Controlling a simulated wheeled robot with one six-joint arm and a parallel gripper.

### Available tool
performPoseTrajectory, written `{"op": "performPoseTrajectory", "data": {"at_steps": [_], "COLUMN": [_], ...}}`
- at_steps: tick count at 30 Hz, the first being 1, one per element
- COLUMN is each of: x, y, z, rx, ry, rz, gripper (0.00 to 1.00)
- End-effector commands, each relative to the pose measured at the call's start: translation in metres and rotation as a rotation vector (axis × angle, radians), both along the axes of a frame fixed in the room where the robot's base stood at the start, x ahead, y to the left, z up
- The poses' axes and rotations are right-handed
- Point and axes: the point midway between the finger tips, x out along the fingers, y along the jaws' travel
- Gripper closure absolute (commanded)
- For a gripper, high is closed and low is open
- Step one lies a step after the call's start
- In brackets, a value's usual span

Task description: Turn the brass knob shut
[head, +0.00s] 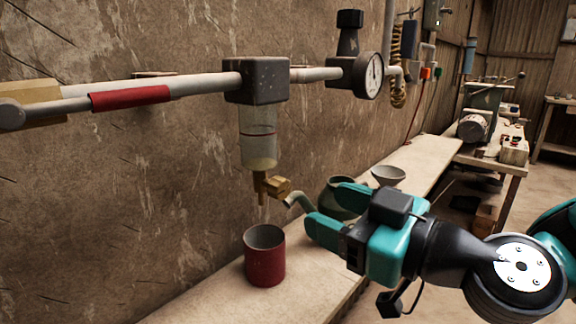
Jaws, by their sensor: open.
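The brass knob (277,186) sits on the right side of a small brass drain fitting. The fitting hangs under a clear bowl (259,140) with cloudy liquid in its lower part. A faint thin line runs from the brass spout down toward a red cup (265,262) on the bench below. My gripper (320,203) is open, a little right of and below the knob, with its teal fingers pointing toward it. A short grey bent piece lies between the lower finger and the knob; I cannot tell what it belongs to. No finger visibly grips the knob.
A dark green vessel is partly hidden behind my gripper. A grey bowl (388,174) stands farther back on the pale bench (428,155). The rough wall is close behind.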

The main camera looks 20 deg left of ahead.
Motion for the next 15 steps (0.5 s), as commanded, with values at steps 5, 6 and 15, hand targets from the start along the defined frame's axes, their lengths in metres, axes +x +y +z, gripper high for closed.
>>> {"op": "performPoseTrajectory", "data": {"at_steps": [5, 6, 15], "x": [0.015, 0.017, 0.030], "y": [0.037, 0.044, 0.072], "z": [0.006, 0.005, 0.001], "rx": [0.000, -0.001, 0.000], "ry": [0.001, 0.000, 0.000], "rz": [0.003, 0.003, 0.000], "gripper": [0.41, 0.41, 0.41]}}
